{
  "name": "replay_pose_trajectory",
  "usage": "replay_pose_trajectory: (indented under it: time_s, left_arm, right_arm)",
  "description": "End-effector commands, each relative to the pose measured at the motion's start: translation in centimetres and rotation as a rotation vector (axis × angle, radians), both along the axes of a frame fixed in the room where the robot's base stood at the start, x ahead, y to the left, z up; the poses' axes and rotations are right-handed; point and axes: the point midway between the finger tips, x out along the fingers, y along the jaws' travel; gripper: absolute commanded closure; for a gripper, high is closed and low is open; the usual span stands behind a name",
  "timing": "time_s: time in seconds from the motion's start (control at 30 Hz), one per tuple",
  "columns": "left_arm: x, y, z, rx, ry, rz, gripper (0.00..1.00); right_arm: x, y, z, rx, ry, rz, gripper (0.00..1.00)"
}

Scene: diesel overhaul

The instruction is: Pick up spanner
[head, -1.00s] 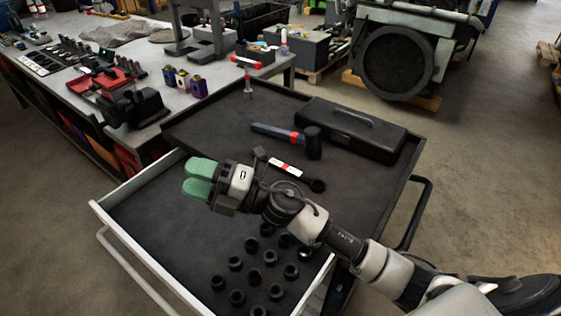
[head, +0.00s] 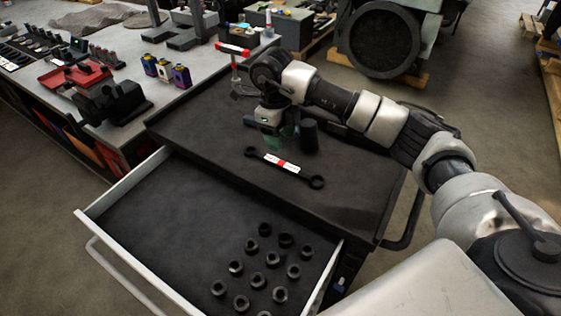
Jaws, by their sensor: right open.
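The spanner (head: 284,167) lies flat on the dark top of the tool cart (head: 205,133). It is black with ring ends and a white and red band in its middle. My right gripper (head: 272,143) points down just behind the spanner, with its green fingertips over the cart top. It is open, and the spanner lies in front of it. Whether the fingertips touch the cart top I cannot tell. A black mallet head (head: 308,136) shows right beside the gripper; the gripper hides most of the mallet's handle. My left gripper is out of view.
The open drawer (head: 165,215) below the cart top holds several black sockets (head: 272,258) at its right. My arm mostly hides the black toolbox. A workbench (head: 140,45) with a red tray (head: 75,75) stands at the left. The cart top's front right is clear.

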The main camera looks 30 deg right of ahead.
Motion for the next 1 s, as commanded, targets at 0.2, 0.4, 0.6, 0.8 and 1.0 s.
replay_pose_trajectory:
  time_s: [0.2, 0.4, 0.6, 0.8, 1.0]
  left_arm:
    - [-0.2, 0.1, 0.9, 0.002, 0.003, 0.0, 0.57]
    - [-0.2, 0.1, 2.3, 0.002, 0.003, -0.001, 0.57]
    - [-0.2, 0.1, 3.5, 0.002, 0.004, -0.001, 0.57]
    - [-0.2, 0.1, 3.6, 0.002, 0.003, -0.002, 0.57]
    - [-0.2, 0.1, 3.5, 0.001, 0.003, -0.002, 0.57]
  right_arm:
    - [-0.3, -0.1, -2.7, 0.004, 0.001, 0.001, 0.49]
    - [-0.3, 0.0, -4.3, 0.005, 0.004, 0.002, 0.49]
    - [-0.3, 0.0, -7.3, 0.006, 0.001, 0.001, 0.49]
    - [-0.3, -0.1, -8.3, 0.006, -0.002, 0.003, 0.49]
    - [-0.3, -0.1, -8.3, 0.006, -0.002, 0.003, 0.6]
